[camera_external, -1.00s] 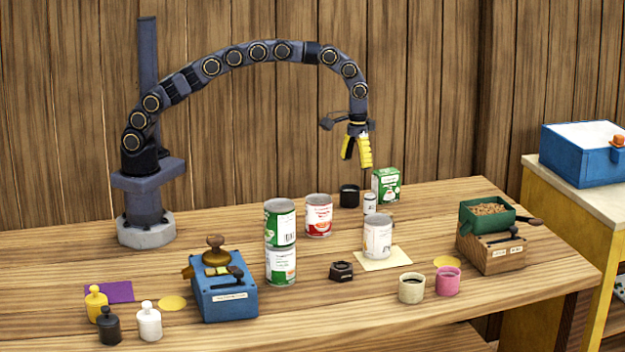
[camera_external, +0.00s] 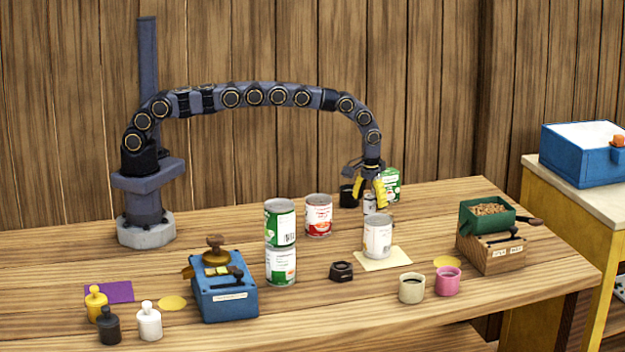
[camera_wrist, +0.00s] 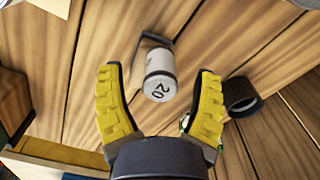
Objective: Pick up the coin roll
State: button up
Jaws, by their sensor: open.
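The coin roll, a small white cylinder (camera_external: 369,204), stands upright on the wooden table behind a larger pale can. In the wrist view the coin roll (camera_wrist: 160,80) shows a round end marked "20". My gripper (camera_external: 369,190) has yellow ribbed fingers, spread apart and pointing down at the coin roll's upper part. In the wrist view my gripper (camera_wrist: 157,73) is open, with the coin roll in the gap between the fingers and no visible contact. The fingers partly cover the roll's top in the external view.
The pale can (camera_external: 378,238) stands in front on a cream sheet (camera_external: 398,258). A red-and-white can (camera_external: 318,216) and stacked green cans (camera_external: 280,225) are further left.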

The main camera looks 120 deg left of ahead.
jog(key=shift+f, duration=0.55)
grip_shut()
jog(key=shift+r, duration=0.2)
